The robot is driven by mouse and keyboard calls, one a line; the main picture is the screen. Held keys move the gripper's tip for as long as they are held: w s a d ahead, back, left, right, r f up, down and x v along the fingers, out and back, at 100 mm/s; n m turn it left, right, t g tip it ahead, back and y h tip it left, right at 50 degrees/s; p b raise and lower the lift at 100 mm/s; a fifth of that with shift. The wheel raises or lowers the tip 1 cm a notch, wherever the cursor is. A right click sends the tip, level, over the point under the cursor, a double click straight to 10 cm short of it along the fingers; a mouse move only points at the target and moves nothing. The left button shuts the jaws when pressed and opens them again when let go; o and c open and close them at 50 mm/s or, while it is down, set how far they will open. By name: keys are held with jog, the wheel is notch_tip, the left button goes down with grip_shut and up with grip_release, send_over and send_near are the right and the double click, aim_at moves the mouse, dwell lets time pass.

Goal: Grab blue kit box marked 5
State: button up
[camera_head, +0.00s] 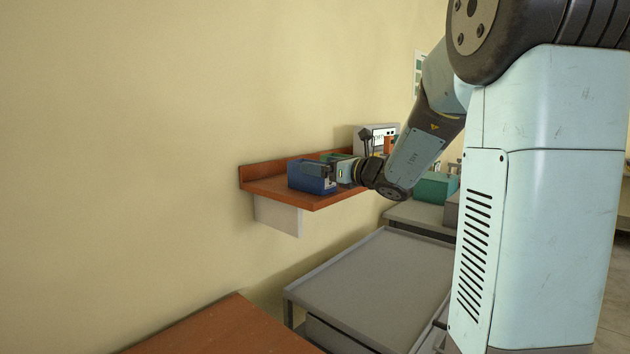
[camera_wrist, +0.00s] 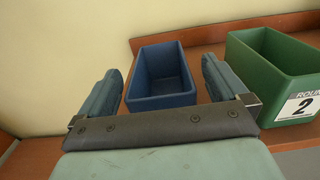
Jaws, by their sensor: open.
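A blue open-topped box (camera_head: 308,181) sits near the left end of a wooden wall shelf. In the wrist view the blue box (camera_wrist: 160,101) stands between the two fingers of my gripper (camera_wrist: 162,68), which is open. A finger is on either side of the box, with a gap seen on each side. How deep the fingers reach around it is hard to tell. The box looks empty. No number can be read on it; its near face is partly hidden by my gripper. In the head view my gripper (camera_head: 334,168) is at the box from the right.
A green box (camera_wrist: 262,95) labelled "ROUND 2" stands just right of my right finger. The wooden shelf (camera_head: 270,188) has a raised back edge against the wall. A white device (camera_head: 376,134) is farther along it. A grey cart (camera_head: 370,285) stands below.

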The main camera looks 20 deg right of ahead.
jog(key=shift+x, duration=1.45)
jog(key=c, duration=1.1)
